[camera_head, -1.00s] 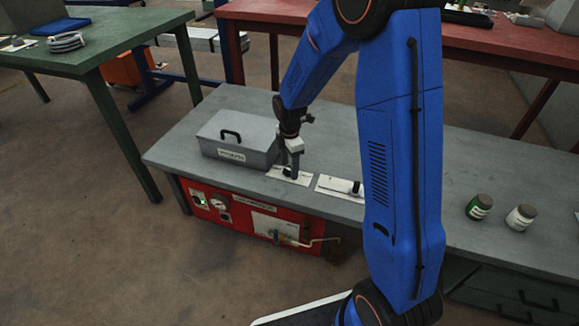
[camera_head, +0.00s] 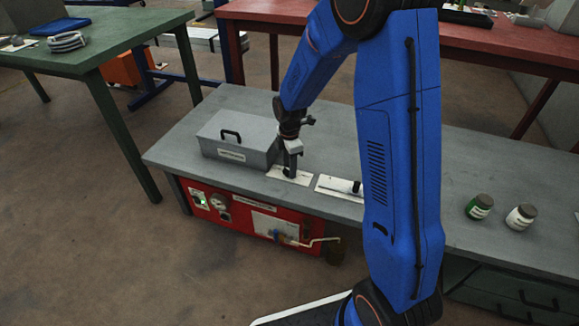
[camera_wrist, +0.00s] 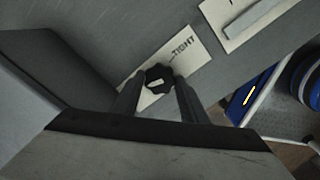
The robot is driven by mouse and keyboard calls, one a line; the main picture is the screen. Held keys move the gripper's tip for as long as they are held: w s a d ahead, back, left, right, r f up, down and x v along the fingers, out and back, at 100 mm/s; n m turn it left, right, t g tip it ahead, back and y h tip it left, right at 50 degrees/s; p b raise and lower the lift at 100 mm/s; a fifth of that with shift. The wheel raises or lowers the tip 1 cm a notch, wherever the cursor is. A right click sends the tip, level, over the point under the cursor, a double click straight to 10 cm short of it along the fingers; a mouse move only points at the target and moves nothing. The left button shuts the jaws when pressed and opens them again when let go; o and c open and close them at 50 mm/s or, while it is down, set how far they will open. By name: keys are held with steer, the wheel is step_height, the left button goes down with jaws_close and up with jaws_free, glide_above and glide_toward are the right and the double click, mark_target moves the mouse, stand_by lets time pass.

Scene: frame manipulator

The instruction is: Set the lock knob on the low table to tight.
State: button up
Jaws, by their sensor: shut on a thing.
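The lock knob (camera_wrist: 158,78) is a black lobed knob with a pale mark on its top. It sits on a white plate (camera_wrist: 180,50) fixed to the low table (camera_head: 330,160). The word TIGHT is printed on the plate, beside the knob, with a short line near it. My gripper (camera_wrist: 160,92) is shut on the knob, one finger on each side, in the wrist view. In the head view my gripper (camera_head: 290,172) reaches down to the plate (camera_head: 302,178) and hides the knob. Part of the plate's print is hidden by the fingers.
A grey lidded box (camera_head: 240,138) stands close left of my gripper. A second white plate (camera_head: 332,185) with a bar on it lies to the right. Two jars, one green (camera_head: 478,207) and one white (camera_head: 520,217), stand farther right on the table.

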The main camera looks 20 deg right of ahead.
steer(key=m, duration=0.3)
steer(key=shift+m, duration=0.4)
steer(key=m, duration=0.3)
steer(key=shift+m, duration=0.4)
steer(key=m, duration=1.4)
steer(key=shift+m, duration=0.3)
steer(key=m, duration=0.3)
steer(key=shift+m, duration=2.1)
